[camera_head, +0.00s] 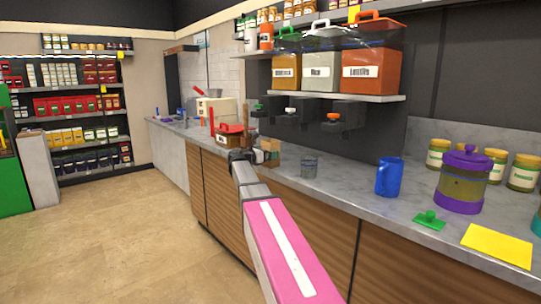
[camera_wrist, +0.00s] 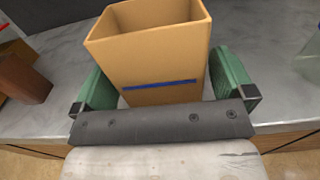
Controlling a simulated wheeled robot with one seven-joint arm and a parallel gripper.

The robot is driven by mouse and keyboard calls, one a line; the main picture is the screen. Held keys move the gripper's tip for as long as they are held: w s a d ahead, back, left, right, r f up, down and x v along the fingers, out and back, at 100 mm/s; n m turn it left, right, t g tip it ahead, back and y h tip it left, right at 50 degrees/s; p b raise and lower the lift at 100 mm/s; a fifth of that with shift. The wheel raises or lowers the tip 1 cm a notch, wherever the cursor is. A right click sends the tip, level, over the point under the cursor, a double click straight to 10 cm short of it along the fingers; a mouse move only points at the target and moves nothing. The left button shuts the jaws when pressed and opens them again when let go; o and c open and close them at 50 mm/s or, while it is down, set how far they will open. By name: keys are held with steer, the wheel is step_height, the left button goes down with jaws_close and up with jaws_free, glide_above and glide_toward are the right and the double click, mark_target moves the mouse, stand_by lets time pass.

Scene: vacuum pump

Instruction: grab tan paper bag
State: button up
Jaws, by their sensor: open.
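The tan paper bag (camera_wrist: 150,65) stands upright on the grey counter in the wrist view. Its top is open and a dark blue line crosses its near face. My gripper (camera_wrist: 168,82) is open, with one green finger on each side of the bag. A gap shows beside the bag's lower left side; I cannot tell whether the right finger touches it. In the head view the bag (camera_head: 272,145) is small beside my gripper (camera_head: 262,156), partly hidden by my wrist.
A red-topped box (camera_head: 229,134) stands left of my gripper, a glass cup (camera_head: 310,165) to its right. Further right are a blue jug (camera_head: 389,178) and a purple-lidded jar (camera_head: 464,180). A shelf (camera_head: 340,97) with bins overhangs the counter (camera_head: 345,185). A brown block (camera_wrist: 22,80) lies left.

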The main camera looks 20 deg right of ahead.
steer(key=shift+x, duration=1.25)
steer(key=shift+c, duration=0.3)
steer(key=c, duration=0.8)
steer(key=shift+o, duration=0.2)
steer(key=shift+r, duration=0.1)
